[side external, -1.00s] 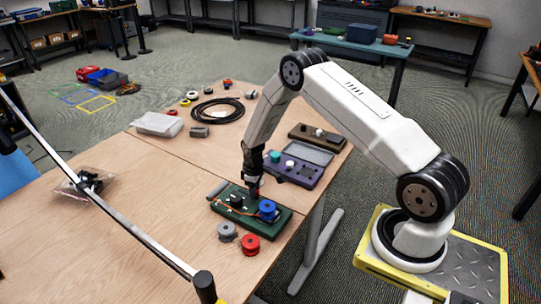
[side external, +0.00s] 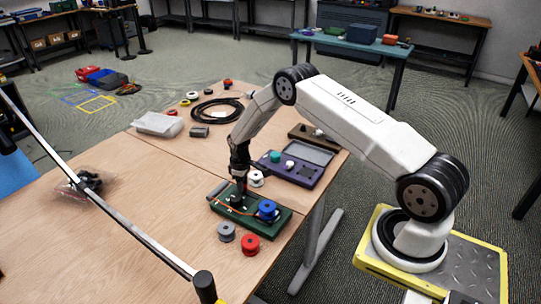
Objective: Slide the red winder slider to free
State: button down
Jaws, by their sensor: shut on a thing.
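The winder is a green base (side external: 280,222) at the table's right edge, with a blue spool (side external: 267,208) on its right part and a thin orange cable (side external: 220,203) across its left part. My gripper (side external: 238,196) points down over the left part of the base, left of the blue spool. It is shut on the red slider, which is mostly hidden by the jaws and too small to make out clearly. The slider's exact place along its track cannot be told.
A grey spool (side external: 226,231) and a red spool (side external: 250,244) stand just in front of the base. A white spool (side external: 256,178) and a purple tray (side external: 305,176) lie behind it. A bagged dark item (side external: 88,181) is at left; the table between is clear.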

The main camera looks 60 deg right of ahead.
jog(key=c, duration=0.6)
grip_release()
jog(key=shift+w+r, duration=0.1)
jog(key=shift+w, duration=0.25)
jog(key=shift+o, duration=1.3)
jog(key=shift+s, duration=0.1)
jog(key=shift+r, duration=3.85)
jog(key=shift+a+r, duration=0.1)
